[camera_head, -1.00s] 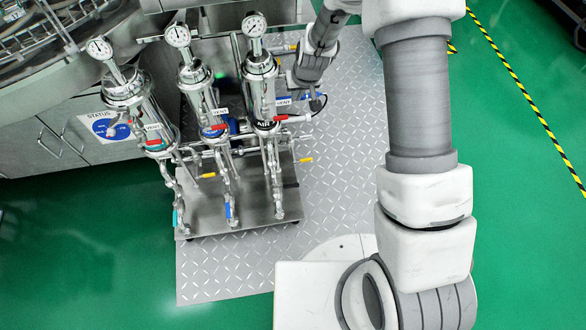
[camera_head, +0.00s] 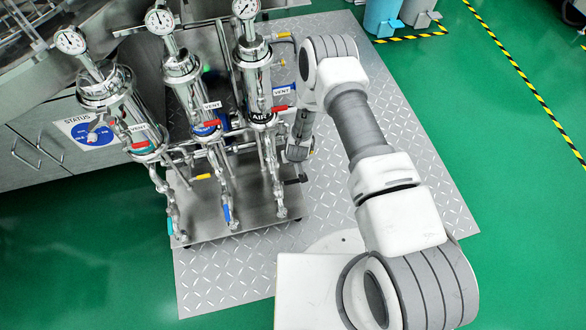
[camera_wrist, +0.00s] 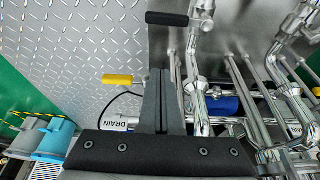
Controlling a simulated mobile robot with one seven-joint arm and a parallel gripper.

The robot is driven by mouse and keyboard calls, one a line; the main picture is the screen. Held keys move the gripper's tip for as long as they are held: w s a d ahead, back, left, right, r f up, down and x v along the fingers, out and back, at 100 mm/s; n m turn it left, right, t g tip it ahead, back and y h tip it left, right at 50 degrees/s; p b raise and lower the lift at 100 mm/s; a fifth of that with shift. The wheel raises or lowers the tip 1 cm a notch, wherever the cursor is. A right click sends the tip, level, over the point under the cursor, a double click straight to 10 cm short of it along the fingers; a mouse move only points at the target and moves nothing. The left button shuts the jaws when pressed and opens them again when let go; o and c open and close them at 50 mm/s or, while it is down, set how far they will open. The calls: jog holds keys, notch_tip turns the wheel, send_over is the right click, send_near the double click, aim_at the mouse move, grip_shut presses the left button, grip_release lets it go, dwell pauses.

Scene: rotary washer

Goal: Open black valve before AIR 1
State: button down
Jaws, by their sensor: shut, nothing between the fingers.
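A black valve handle (camera_wrist: 167,19) lies across the top middle of the wrist view, beside a steel pipe. My gripper (camera_wrist: 160,72) points up at it, with its fingers together and empty. A gap shows between the fingertips and the handle in that picture. In the head view, the filter column labelled AIR (camera_head: 260,117) is the rightmost of three. My gripper end is low beside that column's right side, partly hidden by my arm. The number on the AIR label cannot be read.
A yellow handle (camera_wrist: 117,80) sits left of my fingers, near a DRAIN label (camera_wrist: 115,124). Steel pipes (camera_wrist: 195,80) crowd the right. A red handle (camera_head: 280,108) is on the AIR column. The diamond-plate floor (camera_head: 400,190) to the right is open. Bins (camera_head: 383,15) stand far back.

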aim_at(289, 182)
notch_tip(289, 182, down, 9)
jog(key=b, duration=0.3)
jog(key=shift+s+b, duration=0.4)
jog(key=shift+s, duration=0.05)
jog(key=shift+d+r, duration=0.1)
